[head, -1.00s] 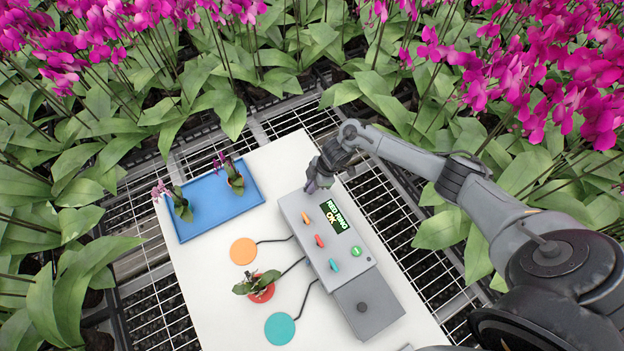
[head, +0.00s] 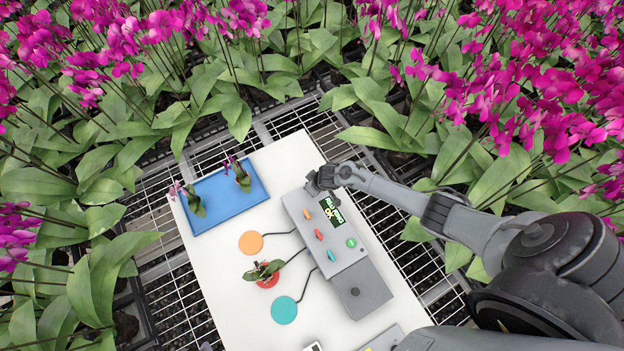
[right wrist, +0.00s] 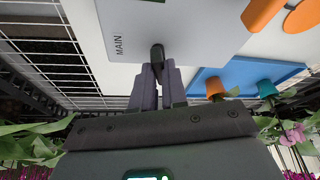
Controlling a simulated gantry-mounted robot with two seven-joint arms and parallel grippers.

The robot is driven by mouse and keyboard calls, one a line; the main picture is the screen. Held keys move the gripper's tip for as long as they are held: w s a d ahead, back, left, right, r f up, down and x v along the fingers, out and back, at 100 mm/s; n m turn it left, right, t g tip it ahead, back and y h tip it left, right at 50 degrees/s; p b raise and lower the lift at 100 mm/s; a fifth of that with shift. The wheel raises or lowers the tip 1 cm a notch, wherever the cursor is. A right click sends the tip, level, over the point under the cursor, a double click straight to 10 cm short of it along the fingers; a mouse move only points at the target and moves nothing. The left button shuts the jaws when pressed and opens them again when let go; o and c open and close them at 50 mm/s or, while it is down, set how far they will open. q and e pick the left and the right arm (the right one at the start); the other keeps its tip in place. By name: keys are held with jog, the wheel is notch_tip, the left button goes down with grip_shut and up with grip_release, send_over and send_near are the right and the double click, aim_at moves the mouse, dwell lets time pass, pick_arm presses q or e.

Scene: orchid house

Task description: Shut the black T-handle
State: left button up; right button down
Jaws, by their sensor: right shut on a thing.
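The black T-handle (right wrist: 157,54) shows in the right wrist view, on the grey control box (right wrist: 190,25) beside the printed word MAIN. My right gripper (right wrist: 156,75) is shut on the handle, with its fingertips around the handle's near part. In the head view my right gripper (head: 314,184) is at the far end of the grey control box (head: 355,262), and the arm and gripper hide the handle there. I cannot tell which way the handle is turned. My left gripper is not in view.
The box carries orange, red and teal levers, a lit display (head: 331,214) and a green button (head: 351,243). A blue tray (head: 222,208) holds two potted orchids. A red-potted plant (head: 266,281) stands between orange (head: 251,243) and teal (head: 284,310) discs. Orchids surround the bench.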

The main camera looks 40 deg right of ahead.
jog(key=m, duration=0.1)
jog(key=m+h+p, duration=0.1)
jog(key=m, duration=0.1)
jog(key=shift+a+r, duration=0.1)
jog(key=shift+a, duration=0.1)
jog(key=shift+m+h+p, duration=0.3)
jog(key=shift+m+h, duration=0.1)
jog(key=shift+m, duration=0.3)
jog(key=shift+d, duration=0.1)
jog(key=c, duration=1.2)
grip_release()
jog(key=shift+o, duration=0.2)
